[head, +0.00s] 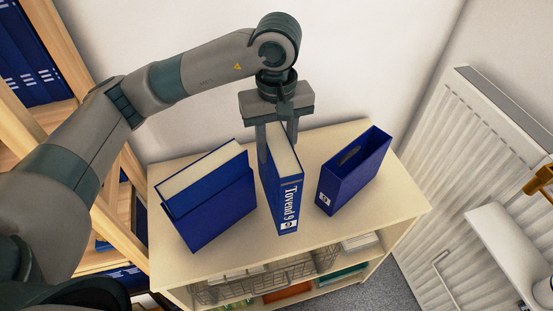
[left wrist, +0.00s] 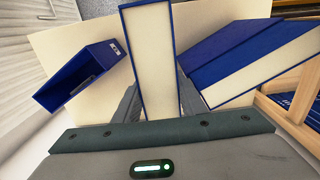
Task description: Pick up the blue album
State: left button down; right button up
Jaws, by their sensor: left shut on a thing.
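In the left wrist view the same album (left wrist: 147,60) sits between the two fingers (left wrist: 158,100), pages toward the camera. I cannot tell whether its base still touches the cabinet. My right gripper is not in view.
The cream cabinet (head: 340,235) has shelves below. A wooden shelf (head: 72,40) is at left, a radiator (head: 465,150) at right.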

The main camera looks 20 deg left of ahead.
aim_at(277, 138)
pick_arm(q)
jog(key=shift+r+b, duration=0.55)
jog(key=shift+r, duration=2.1)
